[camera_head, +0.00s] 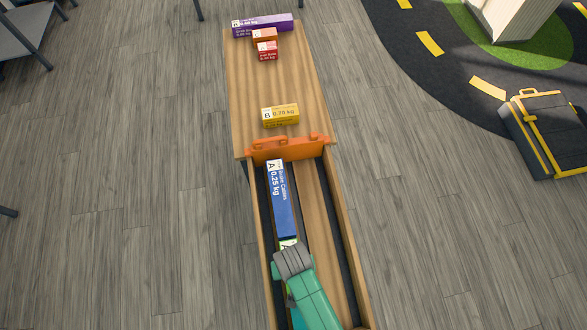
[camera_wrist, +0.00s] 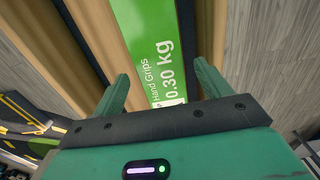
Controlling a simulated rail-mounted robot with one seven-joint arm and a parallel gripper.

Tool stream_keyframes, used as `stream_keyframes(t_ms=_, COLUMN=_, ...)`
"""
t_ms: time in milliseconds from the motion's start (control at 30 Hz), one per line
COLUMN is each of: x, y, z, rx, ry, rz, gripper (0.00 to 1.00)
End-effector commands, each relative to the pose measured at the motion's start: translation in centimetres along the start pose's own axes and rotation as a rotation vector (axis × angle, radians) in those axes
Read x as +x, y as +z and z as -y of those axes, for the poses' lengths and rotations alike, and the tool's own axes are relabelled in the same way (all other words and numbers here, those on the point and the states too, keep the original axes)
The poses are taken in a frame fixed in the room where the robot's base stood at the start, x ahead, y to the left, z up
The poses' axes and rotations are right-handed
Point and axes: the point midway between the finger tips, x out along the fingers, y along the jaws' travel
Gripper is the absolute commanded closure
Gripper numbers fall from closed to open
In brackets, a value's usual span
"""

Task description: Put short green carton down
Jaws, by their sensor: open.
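The green carton (camera_wrist: 148,30), labelled "Hand Grips 0.30 kg", lies lengthwise in a long wooden channel in the wrist view. In the head view only a small pale-green end (camera_head: 288,244) shows, just below the blue carton; my arm hides the rest. My gripper (camera_wrist: 162,85) is open in the wrist view, with one green finger on each side of the carton's near end and gaps beside both. In the head view my arm covers the fingertips. Whether the carton rests fully on the channel floor cannot be told.
A blue "Brake Cables" carton (camera_head: 285,205) lies in the same lane. An orange barrier (camera_head: 290,149) closes the channel's far end. Beyond it, a wooden top (camera_head: 275,85) carries yellow (camera_head: 281,115), red (camera_head: 267,52), orange (camera_head: 264,35) and purple (camera_head: 275,21) cartons. The right lane looks empty.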

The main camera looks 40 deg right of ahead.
Motion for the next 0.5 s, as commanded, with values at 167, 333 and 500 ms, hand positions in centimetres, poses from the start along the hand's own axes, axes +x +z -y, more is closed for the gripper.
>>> stream_keyframes(t_ms=167, x=-4.4, y=0.0, z=0.0, rx=0.0, ry=-0.001, rz=-0.001, gripper=0.24)
stream_keyframes(t_ms=333, x=-6.4, y=0.0, z=0.0, rx=0.0, ry=0.0, rz=0.001, gripper=0.24)
stream_keyframes(t_ms=500, x=-6.9, y=0.0, z=0.0, rx=0.0, ry=0.0, rz=0.001, gripper=0.24)
